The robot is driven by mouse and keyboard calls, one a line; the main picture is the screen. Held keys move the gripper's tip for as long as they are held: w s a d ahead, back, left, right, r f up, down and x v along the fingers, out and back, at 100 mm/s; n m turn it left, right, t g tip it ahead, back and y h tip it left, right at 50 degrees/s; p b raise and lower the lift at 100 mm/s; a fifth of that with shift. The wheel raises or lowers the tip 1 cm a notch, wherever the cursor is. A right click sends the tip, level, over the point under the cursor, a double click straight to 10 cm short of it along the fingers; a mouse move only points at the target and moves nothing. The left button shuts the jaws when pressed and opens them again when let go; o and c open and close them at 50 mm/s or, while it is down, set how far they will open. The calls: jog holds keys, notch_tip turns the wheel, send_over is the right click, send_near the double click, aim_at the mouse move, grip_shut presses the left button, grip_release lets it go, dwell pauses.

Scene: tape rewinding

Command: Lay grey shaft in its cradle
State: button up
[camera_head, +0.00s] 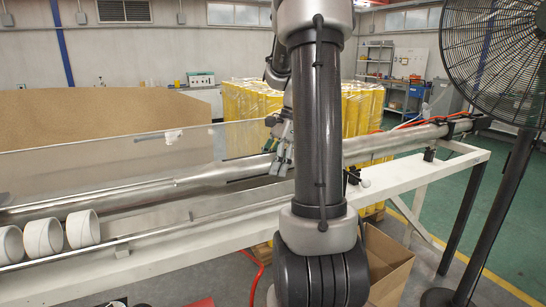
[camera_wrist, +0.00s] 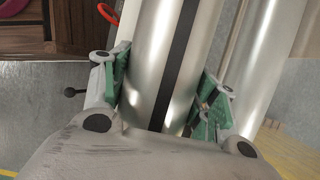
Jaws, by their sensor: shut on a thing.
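The grey shaft (camera_wrist: 150,60) is a shiny metal cylinder with a dark stripe along it in the wrist view. My gripper (camera_wrist: 162,88) has its green-padded fingers on both sides of it and is shut on it. In the head view the long grey shaft (camera_head: 215,176) runs slanting across the white bench, and my gripper (camera_head: 281,150) is at its middle, partly hidden by my arm. A dark bracket (camera_head: 458,127) is at the shaft's right end, by the bench end. I cannot tell which fitting is the cradle, nor whether the shaft rests in it.
A white bench frame (camera_head: 400,180) carries the shaft. Several white rolls (camera_head: 43,238) sit at the left, near a thin front rod (camera_head: 190,221). A black fan (camera_head: 495,60) stands at the right. A cardboard box (camera_head: 390,265) and stacked yellow goods (camera_head: 365,105) are nearby.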

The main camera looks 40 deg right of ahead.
jog(key=shift+f, duration=2.25)
jog(key=shift+f, duration=1.15)
dwell(1.9)
jog(key=o, duration=1.5)
jog(key=shift+s+f, duration=0.1)
jog(key=shift+d+r, duration=0.1)
jog(key=shift+r, duration=0.25)
jog(key=s+d, duration=0.1)
jog(key=d, duration=0.3)
jog(key=s+d, duration=0.1)
jog(key=d, duration=0.3)
jog(key=s+d, duration=0.1)
jog(key=d, duration=0.3)
jog(key=shift+r, duration=0.25)
